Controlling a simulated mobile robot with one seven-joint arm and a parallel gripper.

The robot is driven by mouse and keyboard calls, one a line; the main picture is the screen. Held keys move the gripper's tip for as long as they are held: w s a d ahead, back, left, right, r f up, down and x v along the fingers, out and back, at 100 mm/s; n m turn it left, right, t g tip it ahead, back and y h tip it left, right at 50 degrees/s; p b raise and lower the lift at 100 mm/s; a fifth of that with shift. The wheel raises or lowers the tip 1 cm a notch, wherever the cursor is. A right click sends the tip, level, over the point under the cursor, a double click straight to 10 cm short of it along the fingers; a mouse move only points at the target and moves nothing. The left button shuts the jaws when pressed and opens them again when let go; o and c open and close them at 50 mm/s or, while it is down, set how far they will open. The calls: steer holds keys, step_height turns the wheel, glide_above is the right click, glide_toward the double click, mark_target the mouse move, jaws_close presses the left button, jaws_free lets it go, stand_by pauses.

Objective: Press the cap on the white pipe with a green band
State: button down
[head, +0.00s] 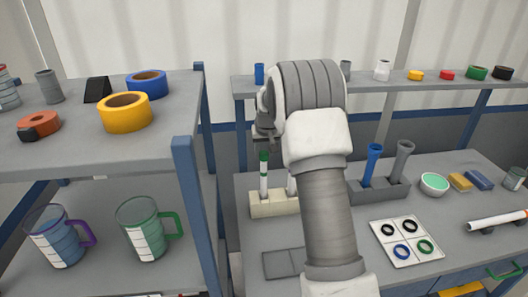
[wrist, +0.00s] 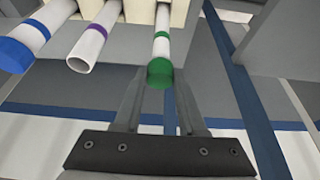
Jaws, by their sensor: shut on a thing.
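The white pipe with a green band (head: 264,183) stands upright in a cream block (head: 272,208) in the head view. It also shows in the wrist view (wrist: 161,48). A green cap (wrist: 159,73) is at its free end, in line with it; it also shows in the head view (head: 263,156). I cannot tell how deep the cap sits. My gripper (wrist: 158,78) has its two fingers on either side of the cap and is shut on it. In the head view my gripper (head: 264,138) is above the pipe, partly hidden by my arm.
Beside it are an open purple-banded pipe (wrist: 88,55) and a blue-banded pipe with a blue cap (wrist: 15,54). A grey rack (head: 378,191) holds blue and grey tubes at right. A shelf with a blue post (head: 188,175) stands close at left. A ring card (head: 407,242) lies in front.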

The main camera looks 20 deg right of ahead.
mark_target(264, 154)
jaws_free()
stand_by(0.5)
steer(key=shift+r+p, duration=2.1)
steer(key=shift+r, duration=1.45)
steer(key=shift+c, duration=0.3)
